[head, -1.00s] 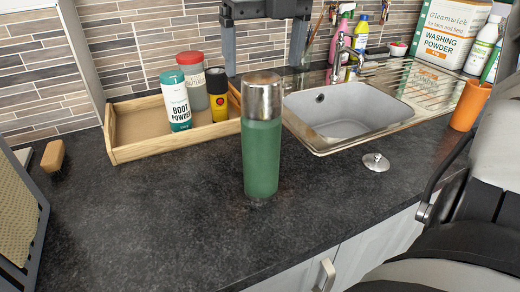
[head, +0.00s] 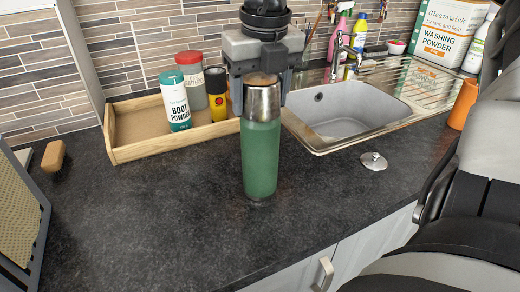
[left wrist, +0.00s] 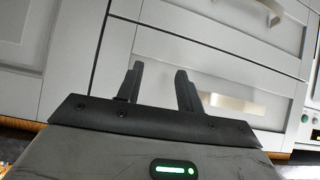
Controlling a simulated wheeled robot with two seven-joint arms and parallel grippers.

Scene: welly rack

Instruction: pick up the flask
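The flask (head: 261,158) stands upright on the dark worktop in the middle of the head view. It has a green body and a shiny metal cap. My right gripper (head: 262,108) points down over it from above, with one finger on each side of the metal cap. The fingers lie close against the cap, and the flask still stands on the worktop. My left gripper shows in the left wrist view (left wrist: 160,80). Its two fingers are apart with nothing between them, in front of grey cabinet drawers.
A wooden tray (head: 140,151) behind the flask holds a boot powder bottle (head: 174,100), a red-lidded jar and a yellow-and-black can. A sink (head: 345,108) lies to the right, with a drain plug (head: 373,161) before it. A brush (head: 52,156) lies left. The front worktop is clear.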

